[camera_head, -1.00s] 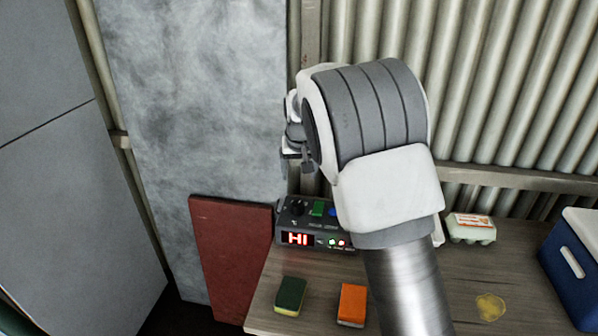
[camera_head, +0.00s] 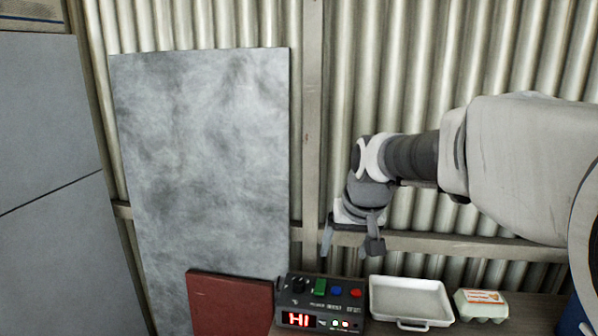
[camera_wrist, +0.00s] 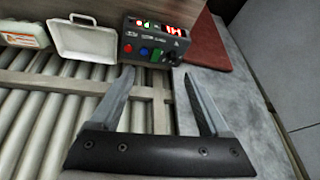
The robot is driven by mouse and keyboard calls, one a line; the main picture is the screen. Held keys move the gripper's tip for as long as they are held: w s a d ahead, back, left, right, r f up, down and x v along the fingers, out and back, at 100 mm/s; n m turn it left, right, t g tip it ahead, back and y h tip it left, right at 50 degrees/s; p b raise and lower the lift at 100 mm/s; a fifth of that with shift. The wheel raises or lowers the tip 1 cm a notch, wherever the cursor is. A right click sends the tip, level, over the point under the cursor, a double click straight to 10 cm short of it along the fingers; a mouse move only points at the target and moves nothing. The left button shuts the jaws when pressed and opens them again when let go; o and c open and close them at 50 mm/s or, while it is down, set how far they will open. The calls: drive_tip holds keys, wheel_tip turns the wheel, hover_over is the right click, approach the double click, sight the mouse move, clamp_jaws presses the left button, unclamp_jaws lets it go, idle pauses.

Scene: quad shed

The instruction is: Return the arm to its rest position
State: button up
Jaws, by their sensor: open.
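My gripper (camera_head: 350,246) is open and empty in the head view. It hangs in the air in front of the corrugated wall, above the back of the bench, with its fingers pointing down. In the wrist view both fingers of my gripper (camera_wrist: 158,85) show spread apart with nothing between them. A dark control box (camera_head: 323,292) with a red "HI" display and green, blue and red buttons stands below it. The box also shows in the wrist view (camera_wrist: 150,55), beyond the fingertips and apart from them.
A white tray (camera_head: 408,290) and an egg carton (camera_head: 480,303) stand right of the box. A dark red panel (camera_head: 230,303) is at its left. A grey sheet (camera_head: 205,160) leans against the corrugated wall (camera_head: 420,70). A blue cooler (camera_head: 575,318) shows at the right edge.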

drive_tip(key=s+d, duration=0.2)
drive_tip(key=s, duration=0.9)
drive_tip(key=s+d+f+t+h, duration=0.1)
drive_tip(key=s+d, duration=0.2)
drive_tip(key=s, duration=0.9)
drive_tip(key=shift+s, duration=0.15)
